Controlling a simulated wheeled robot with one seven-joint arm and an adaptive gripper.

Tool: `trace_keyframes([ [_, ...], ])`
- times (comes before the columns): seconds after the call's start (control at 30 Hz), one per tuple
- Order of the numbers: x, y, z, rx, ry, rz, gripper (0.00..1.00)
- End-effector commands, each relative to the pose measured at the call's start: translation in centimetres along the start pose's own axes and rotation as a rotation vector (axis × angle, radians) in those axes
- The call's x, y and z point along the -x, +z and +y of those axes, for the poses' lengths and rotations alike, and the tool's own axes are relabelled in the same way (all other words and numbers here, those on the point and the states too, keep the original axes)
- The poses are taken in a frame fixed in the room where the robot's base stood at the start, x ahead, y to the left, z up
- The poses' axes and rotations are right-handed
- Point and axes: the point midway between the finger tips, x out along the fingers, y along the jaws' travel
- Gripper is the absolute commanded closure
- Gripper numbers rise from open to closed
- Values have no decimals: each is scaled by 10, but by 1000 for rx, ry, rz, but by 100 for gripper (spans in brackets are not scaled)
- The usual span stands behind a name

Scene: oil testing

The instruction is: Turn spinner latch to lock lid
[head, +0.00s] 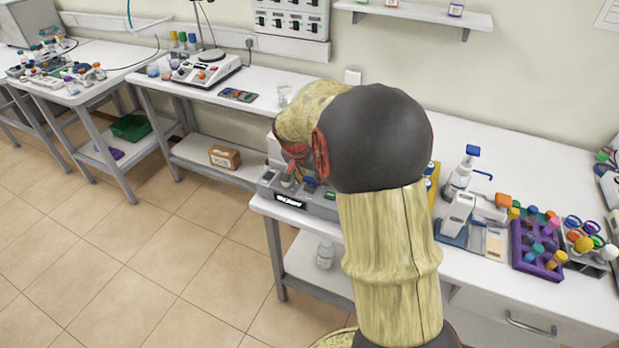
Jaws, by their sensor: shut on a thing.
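My arm stands in the middle of the head view and bends down to the left. My gripper (297,172) is low over a grey machine (324,207) at the left front corner of the near bench. A white part of the machine (273,151) shows to the left of my arm. The gripper is partly covered by my wrist, and its jaws are shut on a small part at the machine. I cannot make out that part, the spinner latch or the lid clearly, nor how far the latch is turned.
The white bench (498,160) carries a dispenser bottle (461,172), a blue-and-white device (458,215) and a purple rack (528,262) to the right. A stirrer (206,68) and a phone-like item (238,95) stand behind left. Bare bench lies behind my arm.

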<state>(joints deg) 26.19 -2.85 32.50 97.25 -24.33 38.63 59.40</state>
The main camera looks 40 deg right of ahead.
Motion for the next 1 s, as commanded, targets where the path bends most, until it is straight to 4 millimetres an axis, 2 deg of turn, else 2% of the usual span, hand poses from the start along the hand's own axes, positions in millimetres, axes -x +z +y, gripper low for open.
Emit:
trace_keyframes([
  [0.07,0,0,0,-2,-1,0,88],
  [0.1,0,0,0,-2,-1,0,62],
  [0.4,0,0,0,0,-1,0,45],
  [0.77,3,0,0,0,-1,1,44],
  [0.87,12,-1,-1,0,-2,2,44],
  [1.0,37,-1,-1,0,-4,4,44],
])
